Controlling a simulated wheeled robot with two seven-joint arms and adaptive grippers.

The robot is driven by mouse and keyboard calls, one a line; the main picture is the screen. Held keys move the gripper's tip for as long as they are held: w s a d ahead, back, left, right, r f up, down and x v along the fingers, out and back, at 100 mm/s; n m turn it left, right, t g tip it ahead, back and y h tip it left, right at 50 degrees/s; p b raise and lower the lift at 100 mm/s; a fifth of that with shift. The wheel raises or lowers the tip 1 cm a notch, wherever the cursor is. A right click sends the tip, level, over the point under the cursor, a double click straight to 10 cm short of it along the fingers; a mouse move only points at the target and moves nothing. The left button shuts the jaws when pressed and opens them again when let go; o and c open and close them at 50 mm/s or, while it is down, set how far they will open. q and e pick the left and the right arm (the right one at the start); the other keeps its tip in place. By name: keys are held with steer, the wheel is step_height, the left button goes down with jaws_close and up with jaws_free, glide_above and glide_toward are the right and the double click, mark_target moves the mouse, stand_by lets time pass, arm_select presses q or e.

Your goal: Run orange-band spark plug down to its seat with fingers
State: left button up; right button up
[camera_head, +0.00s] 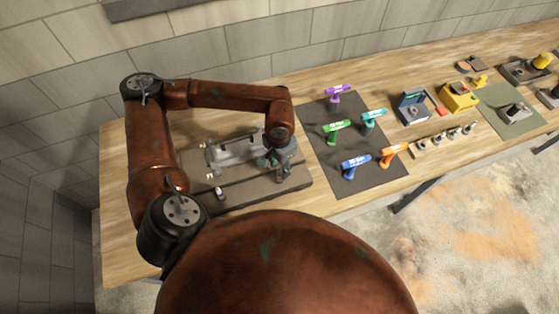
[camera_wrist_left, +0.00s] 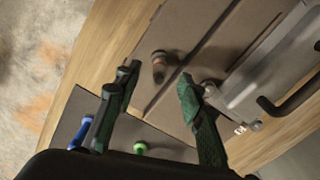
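My left gripper (camera_head: 277,160) is over the right end of the grey engine part (camera_head: 236,152) in the head view. In the left wrist view its two green fingers (camera_wrist_left: 157,80) stand apart, with nothing visibly held between them. The engine part (camera_wrist_left: 275,60) lies to the right there, and a small round grey end (camera_wrist_left: 208,87) shows close to the right fingertip. I cannot make out an orange band on any spark plug. My right gripper is not seen.
The dark tray (camera_head: 237,199) lies under the engine part. A rack (camera_head: 421,149) with several small plugs stands further right. The wall is behind the bench.

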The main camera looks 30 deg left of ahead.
mark_target(280, 174)
arm_select(q)
steer(key=shift+f+p, duration=0.5)
steer(key=shift+f, duration=1.95)
steer(key=shift+c, duration=0.4)
jaws_close()
steer(key=shift+f+m+b, duration=0.15)
steer(key=shift+m+b, duration=0.35)
steer(key=shift+b, duration=0.1)
steer(key=shift+o, duration=0.4)
jaws_free()
